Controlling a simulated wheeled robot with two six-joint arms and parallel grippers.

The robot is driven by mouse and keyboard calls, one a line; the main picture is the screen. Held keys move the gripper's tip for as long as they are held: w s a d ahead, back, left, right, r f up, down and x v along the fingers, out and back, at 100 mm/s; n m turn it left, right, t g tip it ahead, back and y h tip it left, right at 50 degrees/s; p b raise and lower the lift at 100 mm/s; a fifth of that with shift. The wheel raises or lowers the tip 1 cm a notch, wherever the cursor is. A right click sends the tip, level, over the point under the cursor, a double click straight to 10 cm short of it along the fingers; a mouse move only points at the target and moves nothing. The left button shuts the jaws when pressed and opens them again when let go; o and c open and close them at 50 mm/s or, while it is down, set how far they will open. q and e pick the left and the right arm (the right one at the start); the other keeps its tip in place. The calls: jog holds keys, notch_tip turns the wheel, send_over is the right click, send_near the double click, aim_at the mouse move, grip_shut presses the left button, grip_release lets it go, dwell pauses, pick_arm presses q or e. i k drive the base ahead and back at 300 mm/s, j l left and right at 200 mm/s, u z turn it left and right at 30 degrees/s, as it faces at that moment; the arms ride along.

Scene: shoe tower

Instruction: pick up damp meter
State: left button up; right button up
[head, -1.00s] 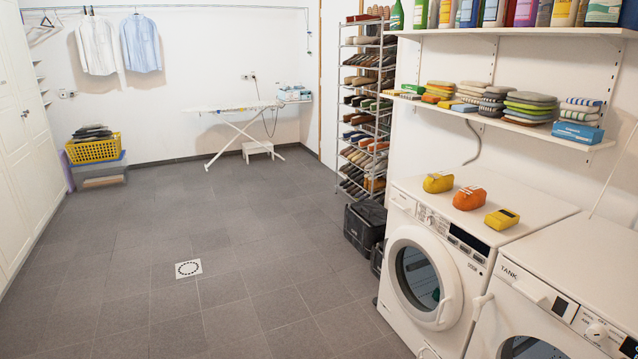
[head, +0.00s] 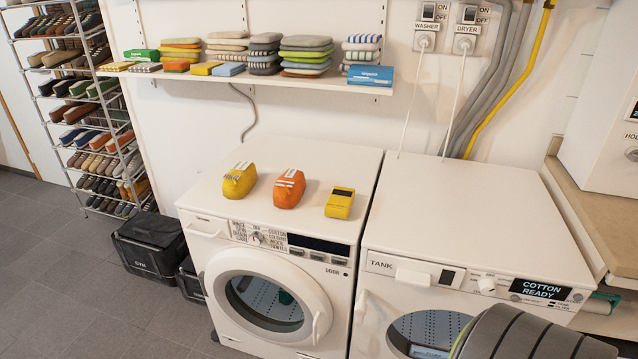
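The damp meter, a small yellow box with a dark display (head: 340,203), lies on top of the washer (head: 300,165) near its right front. Two shoes sit in a row to its left: an orange shoe with white straps (head: 289,188) and a yellow shoe with white laces (head: 239,180). The three things stand apart from each other. Neither of my grippers shows in the head view.
The dryer (head: 470,215) stands right of the washer, its top bare. A wall shelf (head: 270,79) above holds stacked cloths and small boxes. Cords (head: 408,110) hang behind the machines. A full shoe rack (head: 75,120) and black bags (head: 150,245) stand left.

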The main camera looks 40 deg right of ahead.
aim_at(339, 205)
jog(key=i+j+z, duration=0.1)
jog(key=i+z, duration=0.15)
jog(key=i, duration=0.2)
jog(key=i+j+z, duration=0.25)
jog(key=i, duration=0.15)
jog(key=i+j+z, duration=0.25)
jog(key=i, duration=0.2)
jog(key=l, duration=0.1)
